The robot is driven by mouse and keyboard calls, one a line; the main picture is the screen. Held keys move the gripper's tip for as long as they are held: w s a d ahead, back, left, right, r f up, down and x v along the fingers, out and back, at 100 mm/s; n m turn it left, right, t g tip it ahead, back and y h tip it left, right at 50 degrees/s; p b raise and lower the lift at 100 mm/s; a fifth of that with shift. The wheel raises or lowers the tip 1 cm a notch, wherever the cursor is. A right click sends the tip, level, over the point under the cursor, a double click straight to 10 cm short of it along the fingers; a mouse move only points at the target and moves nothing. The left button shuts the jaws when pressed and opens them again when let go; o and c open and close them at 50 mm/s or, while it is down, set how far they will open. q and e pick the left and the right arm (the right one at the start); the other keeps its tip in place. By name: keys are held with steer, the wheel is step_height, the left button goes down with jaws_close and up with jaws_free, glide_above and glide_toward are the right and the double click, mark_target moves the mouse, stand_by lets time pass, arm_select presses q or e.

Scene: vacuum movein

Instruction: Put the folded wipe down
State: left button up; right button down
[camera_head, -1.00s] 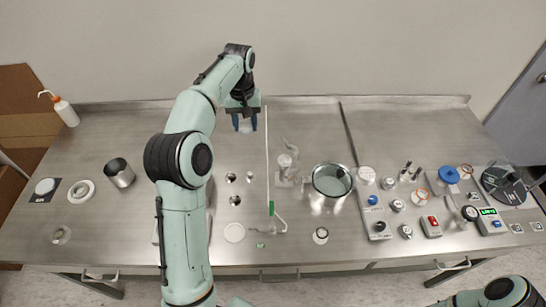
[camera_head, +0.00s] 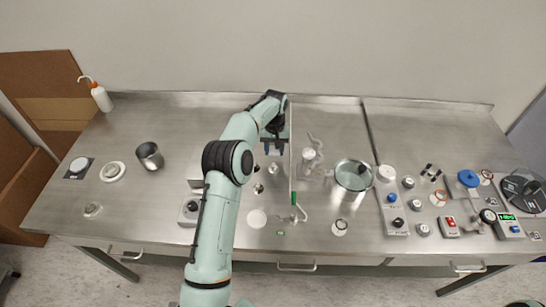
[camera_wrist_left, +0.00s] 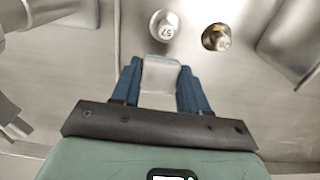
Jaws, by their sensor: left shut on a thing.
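My left gripper (camera_head: 274,150) is over the middle of the steel bench, left of the thin upright rod. In the left wrist view its two blue fingers (camera_wrist_left: 160,76) are shut on the folded wipe (camera_wrist_left: 160,80), a small whitish pad between them. In the head view the wipe is mostly hidden by the gripper, and I cannot tell whether it touches the bench. My right gripper is out of view.
Two small round-topped items, marked 57 (camera_wrist_left: 163,26) and 26 (camera_wrist_left: 216,37), are just beyond the fingertips. A glass vessel (camera_head: 355,175) stands to the right. A white disc (camera_head: 256,219) lies nearer the front.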

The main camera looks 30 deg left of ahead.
mark_target(274, 151)
arm_select(q)
step_height(274, 151, down, 3)
steer(key=shift+r, duration=0.1)
steer(key=shift+f, duration=0.45)
steer(key=shift+s, duration=0.1)
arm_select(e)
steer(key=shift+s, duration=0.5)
arm_select(q)
steer(key=shift+f, duration=0.1)
steer(key=o, duration=0.9)
steer(key=shift+o, duration=0.2)
